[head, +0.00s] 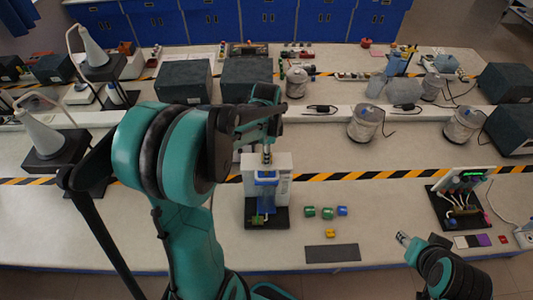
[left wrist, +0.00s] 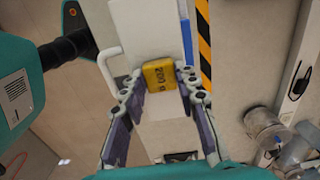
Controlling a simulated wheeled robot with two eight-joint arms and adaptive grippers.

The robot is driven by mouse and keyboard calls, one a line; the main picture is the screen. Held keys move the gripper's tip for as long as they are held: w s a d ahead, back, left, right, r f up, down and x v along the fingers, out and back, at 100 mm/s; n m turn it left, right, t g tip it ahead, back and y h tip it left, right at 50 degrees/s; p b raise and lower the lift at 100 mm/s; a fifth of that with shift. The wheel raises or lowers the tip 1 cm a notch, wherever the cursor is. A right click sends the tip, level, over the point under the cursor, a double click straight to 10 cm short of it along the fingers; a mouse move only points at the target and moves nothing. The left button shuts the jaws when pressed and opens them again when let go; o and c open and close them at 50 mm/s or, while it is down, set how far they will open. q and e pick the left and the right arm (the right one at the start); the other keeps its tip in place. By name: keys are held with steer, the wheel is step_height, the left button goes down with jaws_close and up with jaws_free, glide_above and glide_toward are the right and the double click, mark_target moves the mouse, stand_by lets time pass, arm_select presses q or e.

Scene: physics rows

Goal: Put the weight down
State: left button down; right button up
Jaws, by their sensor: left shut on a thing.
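In the left wrist view a yellow weight (left wrist: 160,75) marked 200 g sits between the fingertips of my left gripper (left wrist: 160,82), which is shut on it. In the head view my left gripper (head: 266,150) is over the white and blue stand (head: 281,178) on its black base; the held weight cannot be made out there.
A dark grey mat (head: 332,254) lies bare near the table's front edge. A wired device (head: 460,200) with a green display stands at the right. Covered containers (head: 365,125) and dark boxes (head: 185,82) stand further back. The table between mat and wired device is mostly clear.

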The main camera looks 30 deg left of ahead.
arm_select(q)
steer(key=shift+s, duration=0.2)
steer(key=c, duration=1.6)
jaws_free()
steer(key=shift+f, duration=0.2)
steer(key=o, duration=0.5)
steer(key=shift+c, duration=0.2)
steer(key=shift+w, duration=0.1)
steer(key=shift+r, duration=0.15)
